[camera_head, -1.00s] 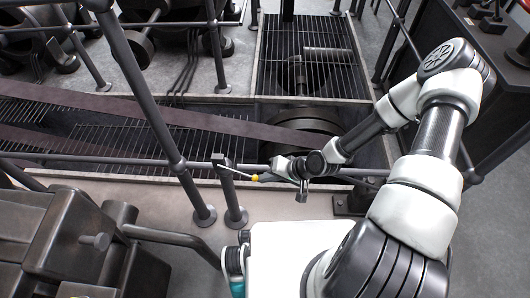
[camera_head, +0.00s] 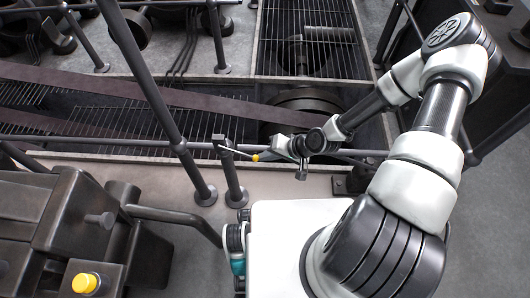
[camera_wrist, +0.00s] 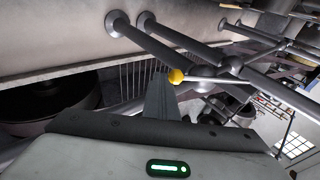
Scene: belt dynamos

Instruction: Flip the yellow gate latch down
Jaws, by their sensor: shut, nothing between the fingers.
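The gate latch is a thin light bar (camera_head: 236,151) ending in a yellow ball (camera_head: 256,157). It joins the top of a short dark post (camera_head: 231,170) and slopes slightly down to the right. In the wrist view the yellow ball (camera_wrist: 176,76) sits just right of my fingertips, with the bar (camera_wrist: 205,79) running right to a rail joint. My gripper (camera_head: 270,154) is shut and empty, right beside the ball. Its dark fingers (camera_wrist: 159,85) also show in the wrist view. I cannot tell whether they touch the ball.
Dark railings (camera_head: 160,110) and a horizontal rail (camera_head: 100,143) stand around the latch. Behind them a wide brown belt (camera_head: 170,97) runs to a dark wheel (camera_head: 305,110) in a pit. A dark machine with another yellow knob (camera_head: 85,283) stands at lower left.

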